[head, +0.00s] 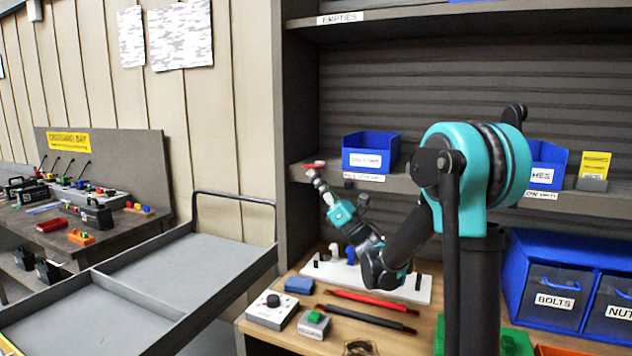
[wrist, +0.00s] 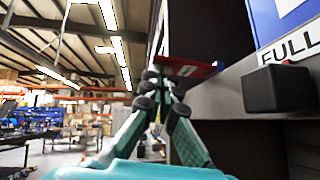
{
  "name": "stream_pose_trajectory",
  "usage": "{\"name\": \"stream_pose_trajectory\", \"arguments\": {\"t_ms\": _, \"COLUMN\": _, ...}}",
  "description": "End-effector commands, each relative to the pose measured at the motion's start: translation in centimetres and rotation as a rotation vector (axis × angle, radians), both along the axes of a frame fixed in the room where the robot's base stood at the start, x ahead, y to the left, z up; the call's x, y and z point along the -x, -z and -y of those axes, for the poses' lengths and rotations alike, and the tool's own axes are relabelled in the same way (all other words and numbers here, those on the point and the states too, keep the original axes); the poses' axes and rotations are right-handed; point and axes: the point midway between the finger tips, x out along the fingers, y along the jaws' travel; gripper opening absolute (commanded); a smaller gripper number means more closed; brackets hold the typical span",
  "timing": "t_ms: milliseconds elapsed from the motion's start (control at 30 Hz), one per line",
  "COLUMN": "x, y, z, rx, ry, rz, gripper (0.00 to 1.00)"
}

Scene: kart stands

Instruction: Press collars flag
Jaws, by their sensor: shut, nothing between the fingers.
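A red flag (head: 315,164) stands out at the left end of the middle shelf's front edge, left of a blue bin (head: 370,152). In the wrist view the flag (wrist: 186,67) is a flat red plate just beyond my fingertips. My gripper (head: 318,174) is raised to it from below, with its fingers shut and empty. In the wrist view my gripper (wrist: 160,78) has its tips together, overlapping the flag's left part; I cannot tell whether they touch it. The bin's label is too small to read surely.
A black block (wrist: 277,88) juts from the shelf edge (wrist: 232,92), right of my fingers, near a "FULL" label. Below lies a wooden bench (head: 290,335) with a white board, rods and small boxes. A grey cart (head: 190,265) stands left.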

Motion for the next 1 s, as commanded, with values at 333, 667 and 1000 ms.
{"name": "stream_pose_trajectory", "arguments": {"t_ms": 333, "x": 0.6, "y": -2.3, "z": -0.2, "rx": -0.098, "ry": -0.002, "rz": -0.271, "gripper": 0.0}}
{"name": "stream_pose_trajectory", "arguments": {"t_ms": 667, "x": 0.3, "y": -4.8, "z": -0.1, "rx": -0.204, "ry": -0.001, "rz": -0.566, "gripper": 0.0}}
{"name": "stream_pose_trajectory", "arguments": {"t_ms": 1000, "x": -0.6, "y": -7.1, "z": 0.2, "rx": -0.313, "ry": -0.001, "rz": -0.865, "gripper": 0.0}}
